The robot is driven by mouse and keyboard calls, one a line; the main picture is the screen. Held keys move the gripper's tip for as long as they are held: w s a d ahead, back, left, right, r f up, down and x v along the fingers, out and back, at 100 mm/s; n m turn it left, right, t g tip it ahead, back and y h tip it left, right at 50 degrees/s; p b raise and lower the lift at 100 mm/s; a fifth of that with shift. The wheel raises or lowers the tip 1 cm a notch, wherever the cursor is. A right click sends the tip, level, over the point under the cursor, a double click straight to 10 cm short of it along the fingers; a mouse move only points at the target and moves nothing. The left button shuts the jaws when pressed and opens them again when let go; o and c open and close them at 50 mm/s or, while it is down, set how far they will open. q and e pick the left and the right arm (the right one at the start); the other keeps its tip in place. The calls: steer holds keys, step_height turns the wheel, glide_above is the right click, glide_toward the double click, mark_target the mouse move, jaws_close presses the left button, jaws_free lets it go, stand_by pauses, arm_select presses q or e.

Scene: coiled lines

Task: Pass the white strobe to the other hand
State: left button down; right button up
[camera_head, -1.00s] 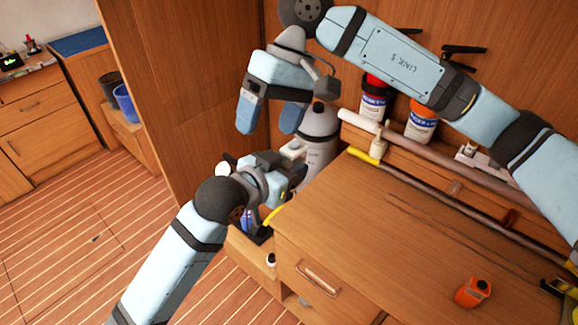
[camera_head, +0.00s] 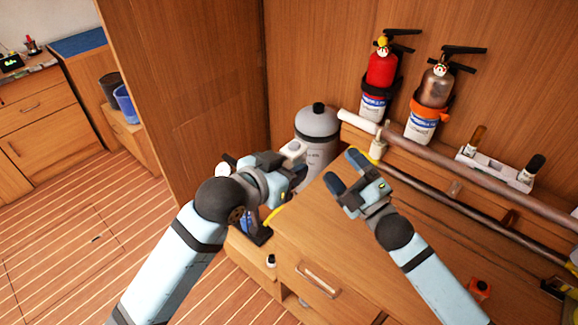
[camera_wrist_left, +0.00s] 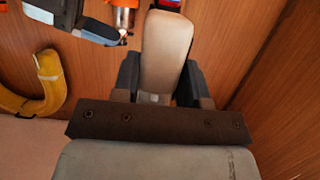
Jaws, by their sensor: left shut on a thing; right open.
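The white strobe (camera_head: 293,148) shows as a small pale piece at the left gripper in the head view. In the left wrist view it is a long, pale, rounded body (camera_wrist_left: 166,50) between the two dark fingers. My left gripper (camera_head: 292,164) is shut on it, at the left edge of the wooden counter. Its lower part is hidden by the gripper. My right gripper (camera_head: 345,172) is open and empty, over the counter to the right of the strobe and apart from it. Its fingers point up and left, towards the strobe's side.
A grey cylinder (camera_head: 318,128) with a black cap stands just behind the strobe. Long poles (camera_head: 480,176) lie along the counter's back. An orange item (camera_head: 479,290) sits at right. The counter's middle (camera_head: 325,235) is clear.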

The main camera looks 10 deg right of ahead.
steer(key=s+f+m+g+h, duration=0.3)
steer(key=s+f+m, duration=0.5)
steer(key=s+f, duration=0.3)
steer(key=s+f+m+g+h, duration=0.4)
steer(key=s+f+m, duration=0.5)
steer(key=f, duration=0.7)
steer(key=shift+s+d+f+g, duration=0.35)
steer(key=shift+s+g, duration=0.25)
steer(key=shift+s, duration=0.25)
